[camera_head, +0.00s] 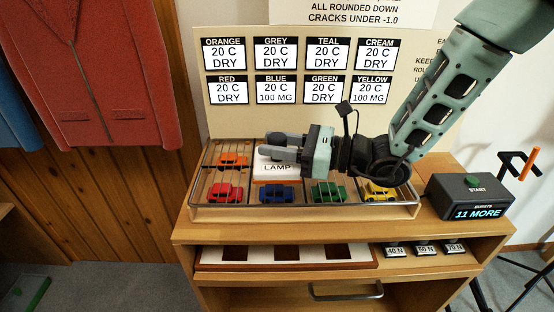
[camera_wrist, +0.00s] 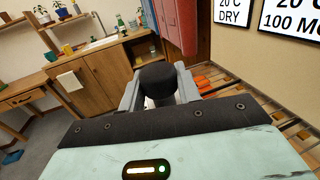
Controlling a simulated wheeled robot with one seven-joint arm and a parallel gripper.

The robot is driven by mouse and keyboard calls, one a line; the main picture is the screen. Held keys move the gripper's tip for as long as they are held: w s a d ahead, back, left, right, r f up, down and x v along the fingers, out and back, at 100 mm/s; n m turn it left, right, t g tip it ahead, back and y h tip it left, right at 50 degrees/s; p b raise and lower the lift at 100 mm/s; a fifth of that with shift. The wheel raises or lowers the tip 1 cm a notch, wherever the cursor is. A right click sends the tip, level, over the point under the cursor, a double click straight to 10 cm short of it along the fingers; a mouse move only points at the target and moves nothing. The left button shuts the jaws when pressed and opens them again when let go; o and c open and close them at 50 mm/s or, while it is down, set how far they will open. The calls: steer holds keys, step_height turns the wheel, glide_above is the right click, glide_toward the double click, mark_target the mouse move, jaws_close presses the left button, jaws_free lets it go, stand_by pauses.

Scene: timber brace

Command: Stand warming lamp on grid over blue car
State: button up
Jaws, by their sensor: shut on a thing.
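My gripper (camera_head: 268,149) reaches in from the right, level, shut on the black knob of the warming lamp. The lamp (camera_head: 273,169) is a white block marked LAMP below the fingers, just behind the blue car in the picture. The knob (camera_wrist: 157,80) shows between both fingers in the wrist view. The blue car (camera_head: 278,194) stands in the front row under the wire grid (camera_head: 209,172), between the red and green cars. I cannot tell whether the lamp touches the grid. The lamp and gripper hide part of the back row.
Red (camera_head: 225,193), green (camera_head: 328,193), yellow (camera_head: 380,191) and orange (camera_head: 233,160) cars are under the grid. A START box (camera_head: 469,197) reading 11 MORE stands right. The board (camera_head: 230,118) behind carries status cards; blue and yellow read 100 MG. Weights (camera_head: 425,248) lie on the shelf below.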

steer(key=shift+f, duration=1.6)
steer(key=shift+f+b, duration=0.15)
steer(key=shift+b, duration=0.15)
steer(key=o, duration=1.1)
steer(key=shift+o, duration=0.2)
